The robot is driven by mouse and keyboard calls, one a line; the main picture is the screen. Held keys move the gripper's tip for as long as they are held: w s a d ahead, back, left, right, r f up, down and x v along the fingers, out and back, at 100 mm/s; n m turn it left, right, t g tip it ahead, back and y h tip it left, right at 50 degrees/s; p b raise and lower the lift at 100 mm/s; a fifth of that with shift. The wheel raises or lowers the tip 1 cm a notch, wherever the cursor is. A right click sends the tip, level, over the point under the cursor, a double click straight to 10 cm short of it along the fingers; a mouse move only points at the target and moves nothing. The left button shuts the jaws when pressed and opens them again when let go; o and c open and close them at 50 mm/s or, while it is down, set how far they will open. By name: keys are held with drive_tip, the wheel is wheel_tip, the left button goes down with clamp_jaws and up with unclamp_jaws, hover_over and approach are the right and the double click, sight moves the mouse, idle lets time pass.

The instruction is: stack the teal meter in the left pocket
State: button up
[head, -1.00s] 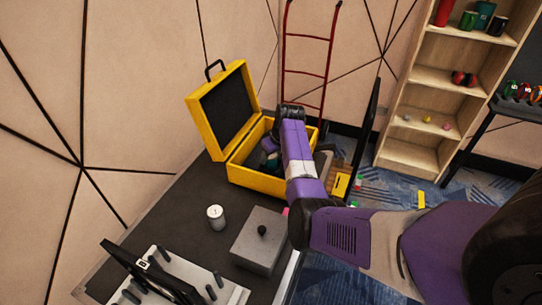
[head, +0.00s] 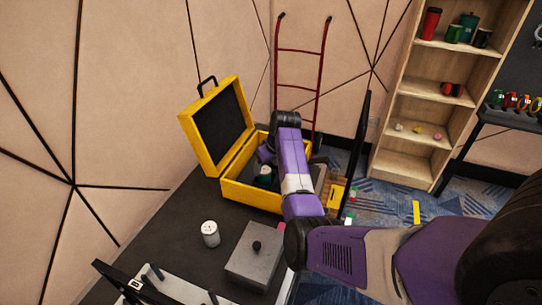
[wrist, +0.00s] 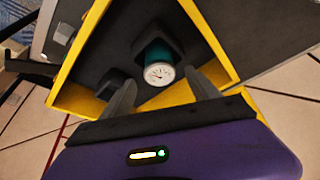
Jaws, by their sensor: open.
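The teal meter (wrist: 158,62) shows in the wrist view as a teal cylinder with a white dial, between dark raised pocket walls inside the yellow case (wrist: 222,32). I cannot tell whether it is fully seated or which pocket is the left one. In the head view, the teal meter (head: 265,174) shows inside the open case (head: 240,197), beside my arm. My gripper (wrist: 160,94) is open, its two fingers apart near the meter's dial end, with nothing visible clamped between them. In the head view my wrist hides the fingers and part of the case interior.
A white cylinder (head: 210,234) and a grey box with a black knob (head: 252,262) stand on the dark table in front of the case. The case's raised lid (head: 218,125) is at the left.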

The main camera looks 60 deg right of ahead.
drive_tip(key=v, duration=0.8)
drive_tip(key=shift+r, duration=0.25)
drive_tip(key=shift+s, duration=0.1)
drive_tip(key=w+d+r+m+t+h, duration=0.2)
drive_tip(key=w+d+r+t+h, duration=0.15)
drive_tip(key=d+r, duration=0.25)
drive_tip(key=s+a+n+t+h, duration=0.1)
drive_tip(key=s+a+t, duration=0.2)
drive_tip(key=a, duration=0.7)
drive_tip(key=s+a+n+t, duration=0.2)
drive_tip(key=a+t, duration=0.1)
drive_tip(key=a, duration=0.7)
drive_tip(key=s+a+n+t+h, duration=0.1)
drive_tip(key=s+a+t, duration=0.2)
drive_tip(key=a, duration=0.7)
drive_tip(key=s+a+n+g+y, duration=0.1)
drive_tip(key=s+a+n+y, duration=0.2)
drive_tip(key=s+a, duration=1.8)
drive_tip(key=f+y, duration=0.1)
drive_tip(key=y, duration=0.3)
drive_tip(key=shift+s+g+y, duration=0.35)
drive_tip(key=shift+s, duration=0.05)
